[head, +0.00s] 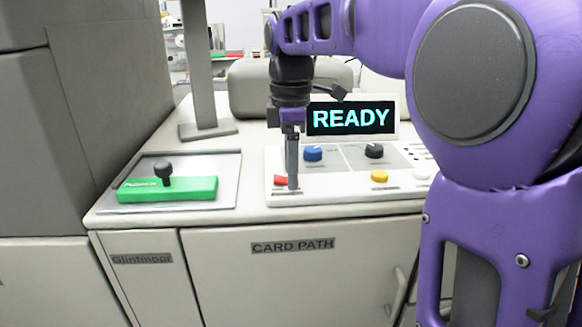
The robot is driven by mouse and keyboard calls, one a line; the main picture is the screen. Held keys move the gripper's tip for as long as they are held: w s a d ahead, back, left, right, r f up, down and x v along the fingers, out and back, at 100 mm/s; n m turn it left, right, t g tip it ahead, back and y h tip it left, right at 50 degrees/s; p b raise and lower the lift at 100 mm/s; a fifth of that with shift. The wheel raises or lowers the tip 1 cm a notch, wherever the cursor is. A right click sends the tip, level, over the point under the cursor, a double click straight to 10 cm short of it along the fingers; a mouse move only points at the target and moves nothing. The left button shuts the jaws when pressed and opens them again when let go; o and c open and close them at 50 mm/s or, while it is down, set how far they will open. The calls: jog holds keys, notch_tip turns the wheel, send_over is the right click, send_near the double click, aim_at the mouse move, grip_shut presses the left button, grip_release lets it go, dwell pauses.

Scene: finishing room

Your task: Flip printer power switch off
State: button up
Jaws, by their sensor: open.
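The printer's control panel (335,187) sits on a white cabinet top, with a lit screen (350,118) reading "READY" behind it. A small red switch (280,180) is at the panel's front left, above a tiny label I cannot read. My gripper (293,186) points down right beside the red switch, overlapping its right side in the picture. The gripper is open and holds nothing that I can see. I cannot tell whether a fingertip touches the switch, nor the switch's position.
Blue (313,153), black (374,151) and yellow (379,176) controls sit on the same panel. The cabinet front reads "CARD PATH" (292,246).

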grip_shut()
jog(key=shift+r+p, duration=0.15)
jog(key=shift+p, duration=0.15)
jog(key=shift+a+r+h+p, duration=0.25)
jog(key=shift+h+p, duration=0.45)
jog(key=shift+p, duration=0.4)
jog(key=shift+a+f+h+p, duration=0.15)
jog(key=shift+h+p, duration=0.45)
jog(key=shift+p, duration=0.2)
jog(key=shift+f, duration=0.1)
